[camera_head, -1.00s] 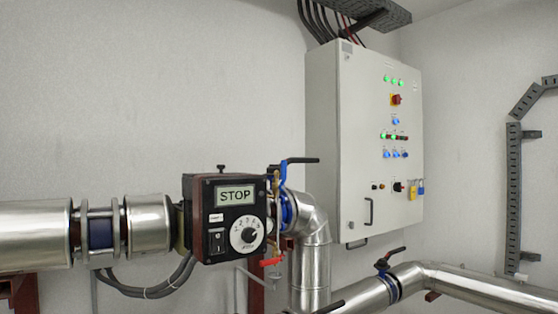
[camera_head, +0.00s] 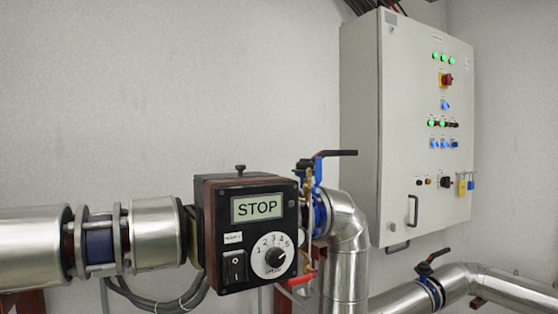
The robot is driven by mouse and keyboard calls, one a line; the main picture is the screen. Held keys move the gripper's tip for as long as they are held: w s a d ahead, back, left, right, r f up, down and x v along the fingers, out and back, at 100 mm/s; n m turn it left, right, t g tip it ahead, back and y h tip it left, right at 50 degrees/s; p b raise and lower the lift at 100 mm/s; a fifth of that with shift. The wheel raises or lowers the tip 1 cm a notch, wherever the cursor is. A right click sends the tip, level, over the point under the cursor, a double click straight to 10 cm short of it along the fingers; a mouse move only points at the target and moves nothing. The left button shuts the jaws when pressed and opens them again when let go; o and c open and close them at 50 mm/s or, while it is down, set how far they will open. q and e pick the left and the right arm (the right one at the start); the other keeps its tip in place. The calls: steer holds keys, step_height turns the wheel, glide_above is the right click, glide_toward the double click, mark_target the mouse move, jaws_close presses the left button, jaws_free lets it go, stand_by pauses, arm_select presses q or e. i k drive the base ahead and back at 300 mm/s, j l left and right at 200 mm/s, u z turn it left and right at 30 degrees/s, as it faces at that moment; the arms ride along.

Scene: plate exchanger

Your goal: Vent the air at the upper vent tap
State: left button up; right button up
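A black pump control box (camera_head: 250,234) with a display reading STOP sits on the pipe line at the centre. Just right of it is a small brass vertical fitting (camera_head: 308,205) with a red lever (camera_head: 302,278) at its lower end. I cannot tell whether this is the upper vent tap. A small black knob (camera_head: 240,169) stands on top of the box. Behind the brass fitting is a blue valve (camera_head: 320,205) with a black handle (camera_head: 338,153) pointing right. Neither of my grippers shows in the view.
Insulated silver pipes run left (camera_head: 30,245) and right (camera_head: 515,292) of the box. A second blue valve with a black handle (camera_head: 432,260) is at lower right. A grey electrical cabinet (camera_head: 410,120) with lit green lamps hangs on the wall. Cables hang below the box.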

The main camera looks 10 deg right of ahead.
mark_target(319, 159)
steer(key=i+l+u, duration=0.7)
steer(key=l, duration=0.2)
steer(key=l+u, duration=0.25)
steer(key=i+l+u, duration=0.25)
steer(key=l, duration=0.25)
steer(key=l+u, duration=0.2)
steer(key=l, duration=0.2)
steer(key=k+l+u, duration=0.1)
steer(key=l+u, duration=0.2)
steer(key=l, duration=0.25)
steer(key=k+l+u, duration=0.3)
steer(key=l, duration=0.2)
steer(key=k+l+u, duration=0.15)
steer(key=l+u, duration=0.15)
steer(key=l, duration=0.2)
steer(key=k+l+u, duration=0.3)
steer(key=l, duration=0.15)
steer(key=k+l+u, duration=0.3)
steer(key=i+l, duration=0.05)
